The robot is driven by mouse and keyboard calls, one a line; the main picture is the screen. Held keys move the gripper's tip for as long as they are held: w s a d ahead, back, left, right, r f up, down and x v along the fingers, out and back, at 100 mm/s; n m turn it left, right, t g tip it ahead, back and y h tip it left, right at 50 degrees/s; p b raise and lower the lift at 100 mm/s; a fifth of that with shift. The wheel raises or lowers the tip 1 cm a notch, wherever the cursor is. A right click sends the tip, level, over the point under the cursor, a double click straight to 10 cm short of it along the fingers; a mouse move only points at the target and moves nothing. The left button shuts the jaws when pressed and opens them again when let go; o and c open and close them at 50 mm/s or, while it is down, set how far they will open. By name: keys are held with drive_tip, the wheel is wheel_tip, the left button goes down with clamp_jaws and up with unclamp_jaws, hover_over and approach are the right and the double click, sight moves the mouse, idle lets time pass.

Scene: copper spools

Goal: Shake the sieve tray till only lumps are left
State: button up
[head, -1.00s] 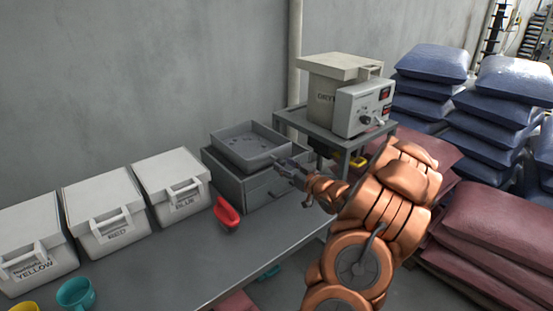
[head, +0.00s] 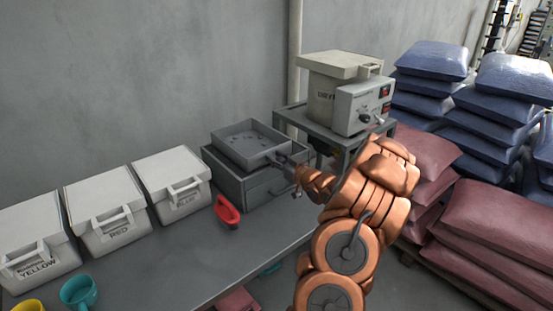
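The grey sieve tray (head: 277,137) sits on top of a grey box with a drawer at the back of the bench. A few dark lumps (head: 252,139) lie on its floor; finer material cannot be made out at this size. My gripper (head: 287,163) is at the tray's near right side, at its handle. The fingers overlap the handle and look closed around it, and the arm hides part of that area.
White lidded bins marked yellow (head: 35,238), red (head: 103,207) and blue (head: 172,177) line the wall. A red scoop (head: 227,212) and a teal cup (head: 79,292) are on the bench. A machine (head: 340,92) stands right; stacked sacks (head: 495,200) lie beyond.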

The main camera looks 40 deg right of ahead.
clamp_jaws()
drive_tip(key=shift+f, duration=0.1)
idle(0.3)
